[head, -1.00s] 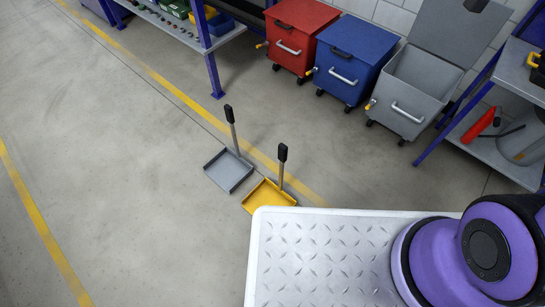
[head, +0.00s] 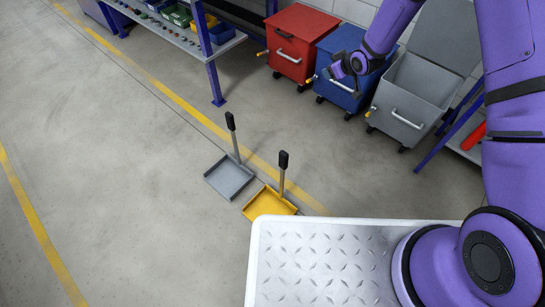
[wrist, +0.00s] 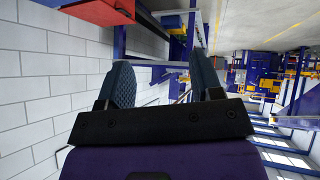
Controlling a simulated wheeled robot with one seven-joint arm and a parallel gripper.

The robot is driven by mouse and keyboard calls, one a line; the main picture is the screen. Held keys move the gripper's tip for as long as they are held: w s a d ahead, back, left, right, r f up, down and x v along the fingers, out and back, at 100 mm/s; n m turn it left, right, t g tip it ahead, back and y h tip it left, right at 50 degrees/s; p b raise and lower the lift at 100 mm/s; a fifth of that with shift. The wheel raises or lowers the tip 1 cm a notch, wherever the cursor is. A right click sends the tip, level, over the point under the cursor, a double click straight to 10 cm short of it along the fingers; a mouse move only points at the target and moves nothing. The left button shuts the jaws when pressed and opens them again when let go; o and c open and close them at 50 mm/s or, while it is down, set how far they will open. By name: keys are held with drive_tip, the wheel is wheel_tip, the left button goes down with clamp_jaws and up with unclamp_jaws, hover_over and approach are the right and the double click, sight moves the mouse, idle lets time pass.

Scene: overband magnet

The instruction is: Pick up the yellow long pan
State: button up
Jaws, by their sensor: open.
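The yellow long pan (head: 269,203) lies on the floor in the head view, its upright handle (head: 283,172) topped by a black grip. Its near edge is close to, or partly behind, my white base plate. My gripper (head: 345,72) is up in front of the blue bin, well above and to the right of the pan. In the wrist view my gripper (wrist: 157,85) has its two fingers apart with nothing between them. The pan does not show in the wrist view.
A similar grey pan (head: 229,177) with an upright handle stands just left of the yellow one. Red (head: 302,45), blue (head: 345,60) and grey (head: 412,92) wheeled bins line the wall. A blue-legged bench (head: 215,80) is at the back. Floor on the left is clear.

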drive_tip(key=s+a+f+n+y, duration=0.1)
drive_tip(key=s+a+f, duration=0.2)
drive_tip(key=f, duration=0.7)
drive_tip(key=s+a+f+y, duration=0.2)
drive_tip(key=f, duration=0.8)
drive_tip(key=y, duration=0.3)
approach(288, 157)
drive_tip(key=w+a, duration=0.2)
drive_tip(key=shift+n+g+h, duration=0.3)
drive_tip(key=shift+n, duration=0.1)
drive_tip(key=x, duration=0.4)
drive_tip(key=shift+f, duration=0.5)
drive_tip(key=x, duration=0.4)
drive_tip(key=shift+s+a+r, duration=0.1)
drive_tip(key=shift+a+r, duration=0.2)
drive_tip(key=shift+w+a+f, duration=0.35)
drive_tip(key=shift+a, duration=0.1)
drive_tip(key=shift+c, duration=0.2)
clamp_jaws()
